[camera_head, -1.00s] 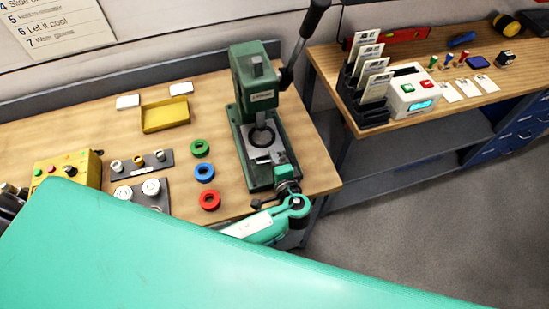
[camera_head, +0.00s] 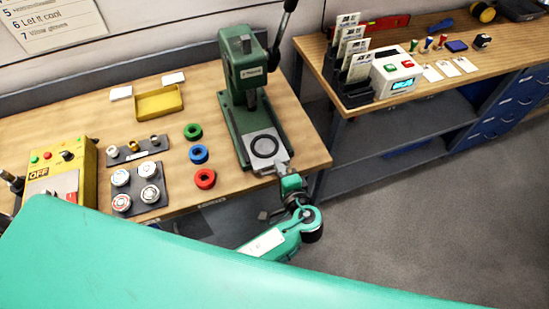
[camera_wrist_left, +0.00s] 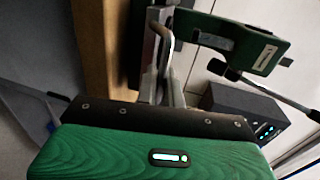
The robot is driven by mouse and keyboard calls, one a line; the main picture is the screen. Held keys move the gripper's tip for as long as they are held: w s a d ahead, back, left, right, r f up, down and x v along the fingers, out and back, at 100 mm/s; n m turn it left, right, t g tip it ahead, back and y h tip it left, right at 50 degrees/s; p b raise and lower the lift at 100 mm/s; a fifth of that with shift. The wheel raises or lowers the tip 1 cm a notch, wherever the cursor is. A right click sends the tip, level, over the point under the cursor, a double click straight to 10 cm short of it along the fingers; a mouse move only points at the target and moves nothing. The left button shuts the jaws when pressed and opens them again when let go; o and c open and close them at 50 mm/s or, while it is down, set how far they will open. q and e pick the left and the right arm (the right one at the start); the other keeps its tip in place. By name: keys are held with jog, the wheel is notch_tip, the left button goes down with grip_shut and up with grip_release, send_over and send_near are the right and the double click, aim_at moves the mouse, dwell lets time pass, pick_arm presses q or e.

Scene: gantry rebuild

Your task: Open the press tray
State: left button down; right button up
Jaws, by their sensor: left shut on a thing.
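The green press (camera_head: 245,62) stands at the right end of the wooden bench. Its grey press tray (camera_head: 262,139), with a dark ring (camera_head: 265,147) in it, is slid forward, clear of the ram. My left gripper (camera_head: 291,183) is at the tray's front, past the bench edge, shut on the tray handle. The handle is mostly hidden by the gripper in the head view. In the left wrist view a bent metal handle (camera_wrist_left: 165,36) rises in front of my gripper, with the green press head (camera_wrist_left: 240,45) beyond. My right gripper is out of view.
Red (camera_head: 204,178), blue (camera_head: 199,154) and green (camera_head: 193,131) rings lie left of the press. A yellow tray (camera_head: 159,103) and a yellow control box (camera_head: 70,163) are on the same bench. A second bench (camera_head: 440,92) stands to the right, with floor between.

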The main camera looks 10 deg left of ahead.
pick_arm(q)
jog(key=shift+s+d, duration=0.3)
jog(key=shift+s, duration=0.15)
jog(key=c, duration=1.6)
grip_release()
jog(key=shift+c, duration=0.2)
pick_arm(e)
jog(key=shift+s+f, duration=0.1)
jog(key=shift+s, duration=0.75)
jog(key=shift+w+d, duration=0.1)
